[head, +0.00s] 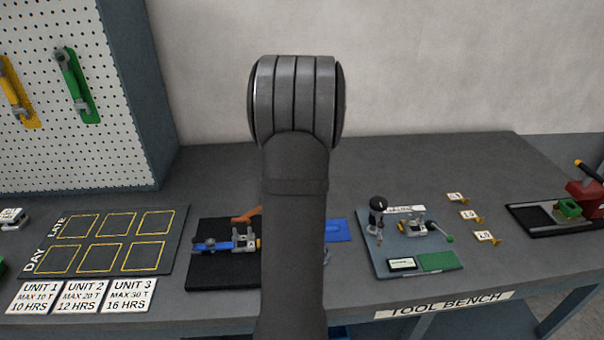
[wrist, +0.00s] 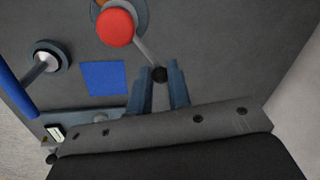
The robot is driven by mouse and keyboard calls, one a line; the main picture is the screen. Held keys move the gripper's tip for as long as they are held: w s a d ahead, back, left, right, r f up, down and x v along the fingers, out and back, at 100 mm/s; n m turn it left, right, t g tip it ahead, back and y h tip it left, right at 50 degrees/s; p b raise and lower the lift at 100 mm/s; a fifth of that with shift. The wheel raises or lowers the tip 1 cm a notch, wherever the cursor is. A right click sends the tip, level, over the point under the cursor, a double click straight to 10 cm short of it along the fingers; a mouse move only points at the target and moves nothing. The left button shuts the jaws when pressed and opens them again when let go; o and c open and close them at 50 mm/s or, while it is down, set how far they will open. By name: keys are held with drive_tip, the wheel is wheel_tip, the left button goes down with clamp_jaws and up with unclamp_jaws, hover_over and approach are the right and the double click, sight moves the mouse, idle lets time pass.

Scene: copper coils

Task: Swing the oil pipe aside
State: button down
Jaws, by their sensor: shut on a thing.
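In the wrist view, a grey rod (wrist: 145,52) runs from a round red cap (wrist: 115,27) to a small black end knob (wrist: 160,75). My gripper (wrist: 161,70) has its two blue-grey fingers on either side of this knob and is shut on it. A bit of orange shows beside the red cap. In the head view my arm hides my gripper and the rod. An orange pipe-like part (head: 246,215) sticks out left of my arm, over a black board (head: 212,276). I cannot tell which part is the oil pipe.
Left of my arm, the black board carries a blue and metal fixture (head: 225,245). A blue pad (head: 339,230) and a grey board with a small press (head: 378,215) lie to the right. Yellow-marked tags (head: 470,215) lie beyond. The bench behind is clear up to the wall.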

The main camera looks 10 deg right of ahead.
drive_tip(key=s+m+h, duration=0.1)
drive_tip(key=s+m, duration=0.3)
drive_tip(key=m, duration=0.5)
drive_tip(key=s+a+m+g+h, duration=0.1)
drive_tip(key=s+m, duration=0.3)
drive_tip(key=m, duration=0.4)
drive_tip(key=shift+s+a+m+h, duration=0.3)
drive_tip(key=shift+s+m, duration=0.05)
drive_tip(key=shift+m, duration=0.05)
idle(0.4)
drive_tip(key=c, duration=1.3)
unclamp_jaws()
drive_tip(key=shift+c, duration=0.2)
drive_tip(key=s+a+r, duration=0.1)
drive_tip(key=a+r, duration=0.2)
drive_tip(key=r, duration=1.4)
drive_tip(key=shift+a, duration=0.15)
